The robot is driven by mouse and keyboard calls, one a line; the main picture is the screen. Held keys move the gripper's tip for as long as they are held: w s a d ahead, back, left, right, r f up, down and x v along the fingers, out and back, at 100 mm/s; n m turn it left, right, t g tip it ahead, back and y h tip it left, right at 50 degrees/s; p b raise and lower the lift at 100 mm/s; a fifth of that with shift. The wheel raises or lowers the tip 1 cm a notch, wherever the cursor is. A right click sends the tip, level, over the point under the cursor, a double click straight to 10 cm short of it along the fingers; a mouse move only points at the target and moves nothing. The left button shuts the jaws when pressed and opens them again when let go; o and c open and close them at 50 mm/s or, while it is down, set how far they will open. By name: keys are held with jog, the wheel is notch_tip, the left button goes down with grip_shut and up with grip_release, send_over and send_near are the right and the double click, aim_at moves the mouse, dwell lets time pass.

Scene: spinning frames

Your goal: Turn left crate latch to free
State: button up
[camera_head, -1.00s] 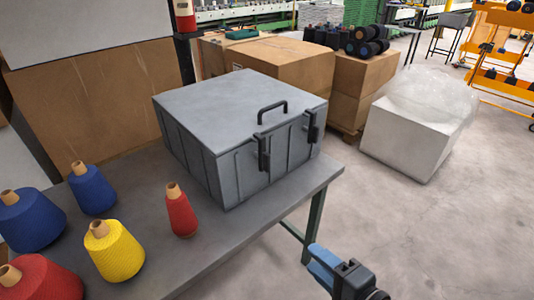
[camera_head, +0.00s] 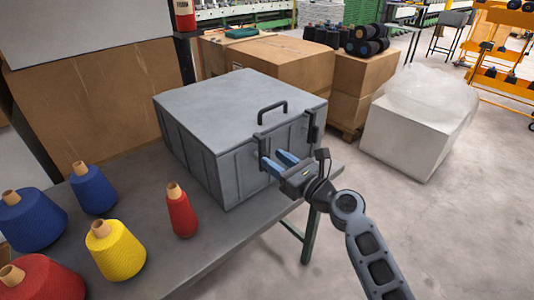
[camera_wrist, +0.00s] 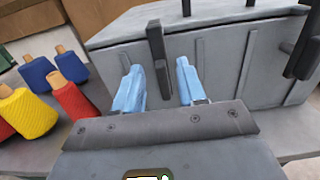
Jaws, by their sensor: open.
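A grey crate (camera_head: 205,115) with a closed lid and a dark top handle (camera_head: 272,108) stands on the table. Its left latch (camera_head: 258,145) is a dark upright bar at the front, partly beside my fingers in the head view; the right latch (camera_head: 314,125) is also upright. My gripper (camera_head: 278,162) is open in front of the left latch. In the wrist view, the left latch (camera_wrist: 157,50) hangs down between the two blue fingers of my gripper (camera_wrist: 160,88), with space on both sides. I cannot tell whether either finger touches it.
A red yarn cone (camera_head: 181,212) stands on the grey table (camera_head: 225,243) left of the crate. A yellow cone (camera_head: 115,250) and blue cones (camera_head: 92,188) stand farther left. The floor right of the table is clear up to a wrapped white block (camera_head: 408,137).

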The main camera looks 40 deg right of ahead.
aim_at(269, 156)
jog(key=shift+w, duration=2.05)
jog(key=shift+c, duration=0.2)
grip_shut()
